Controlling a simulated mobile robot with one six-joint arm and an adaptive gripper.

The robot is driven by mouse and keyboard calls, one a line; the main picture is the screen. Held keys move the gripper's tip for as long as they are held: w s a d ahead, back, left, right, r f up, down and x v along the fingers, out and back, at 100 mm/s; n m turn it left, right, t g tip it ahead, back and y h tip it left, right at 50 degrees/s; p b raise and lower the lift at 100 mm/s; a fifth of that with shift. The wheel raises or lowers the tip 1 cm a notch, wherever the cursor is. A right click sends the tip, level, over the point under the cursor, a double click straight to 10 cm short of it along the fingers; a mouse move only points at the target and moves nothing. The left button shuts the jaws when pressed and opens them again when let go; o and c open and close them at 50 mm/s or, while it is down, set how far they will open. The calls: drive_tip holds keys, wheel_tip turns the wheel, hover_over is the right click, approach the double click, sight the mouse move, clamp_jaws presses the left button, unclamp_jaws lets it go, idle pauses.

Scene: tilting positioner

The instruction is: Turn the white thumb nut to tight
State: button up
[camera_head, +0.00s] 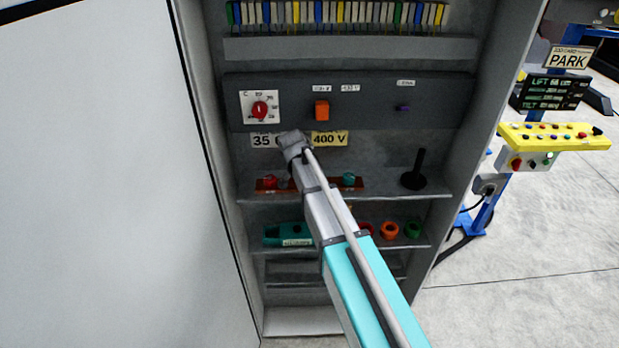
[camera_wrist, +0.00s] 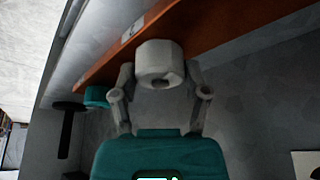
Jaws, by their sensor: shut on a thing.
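The white thumb nut (camera_wrist: 158,62) sits at the orange-brown board (camera_wrist: 215,22) in the wrist view. My gripper (camera_wrist: 159,80) is shut on it, one finger on each side. The nut's front face has a dark hole. In the head view my arm covers the nut and my gripper. The same board (camera_head: 325,188) shows there on the cabinet shelf, with a red knob (camera_head: 270,182) at its left and a teal knob (camera_head: 348,180) at its right. I cannot tell how far the nut is turned.
A black upright handle (camera_head: 416,172) stands right of the board. Above are a red dial (camera_head: 260,109) and an orange switch (camera_head: 321,110). Orange and green rings (camera_head: 389,230) and a teal box (camera_head: 288,235) lie on the shelf below. A yellow control panel (camera_head: 552,136) stands outside, right.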

drive_tip(key=shift+m+g+h, duration=0.3)
drive_tip(key=shift+m+g, duration=0.4)
drive_tip(key=shift+m, duration=1)
drive_tip(key=shift+s, duration=0.1)
drive_tip(key=o, duration=1.1)
drive_tip(key=shift+o, duration=0.2)
